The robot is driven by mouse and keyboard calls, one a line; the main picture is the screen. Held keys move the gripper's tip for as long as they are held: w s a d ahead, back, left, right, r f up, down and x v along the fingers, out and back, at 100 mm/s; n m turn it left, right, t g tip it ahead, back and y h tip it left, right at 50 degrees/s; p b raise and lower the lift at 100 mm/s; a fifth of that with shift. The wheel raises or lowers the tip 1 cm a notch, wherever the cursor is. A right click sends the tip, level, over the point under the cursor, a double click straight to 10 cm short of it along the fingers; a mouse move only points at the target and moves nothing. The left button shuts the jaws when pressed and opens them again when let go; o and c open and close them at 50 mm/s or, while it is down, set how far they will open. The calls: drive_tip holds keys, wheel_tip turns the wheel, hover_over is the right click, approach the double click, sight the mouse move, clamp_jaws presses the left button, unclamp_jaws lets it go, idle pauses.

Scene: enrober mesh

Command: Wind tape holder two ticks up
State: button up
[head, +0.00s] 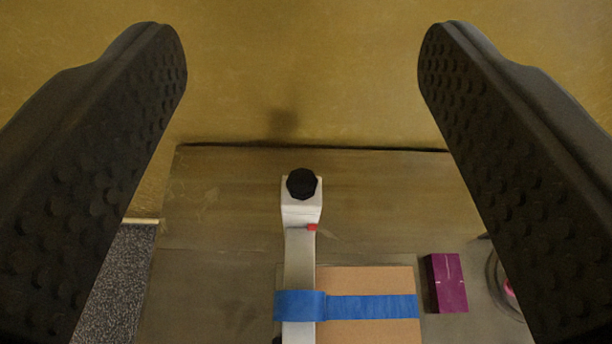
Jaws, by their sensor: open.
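My gripper (302,70) is open and empty, with its two dark studded fingers at the left and right of the head view. Between and below the fingertips stands a white post (300,250) with a black knob (301,183) on its top end. A small red mark (312,227) sits on the post below the knob. A blue tape holder (299,305) is around the post near the bottom edge. Blue tape (370,307) runs right from it across a tan board (365,278). No tick marks can be made out. The knob is apart from both fingers.
A purple box (446,283) lies right of the board. A round clear object (507,285) is partly hidden by the right finger. A dark speckled surface (117,280) shows at lower left. The brownish bench top (220,200) around the knob is clear.

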drive_tip(key=w+f+n+g+p, duration=0.4)
drive_tip(key=w+f+g+p, duration=0.15)
drive_tip(key=w, duration=0.35)
drive_tip(key=n+g+p, duration=0.6)
drive_tip(key=g+p, duration=0.3)
hover_over(302, 180)
wheel_tip(302, 180, down, 10)
drive_tip(key=shift+f+p, duration=1.6)
drive_tip(key=shift+f, duration=5.4)
drive_tip(key=c, duration=1)
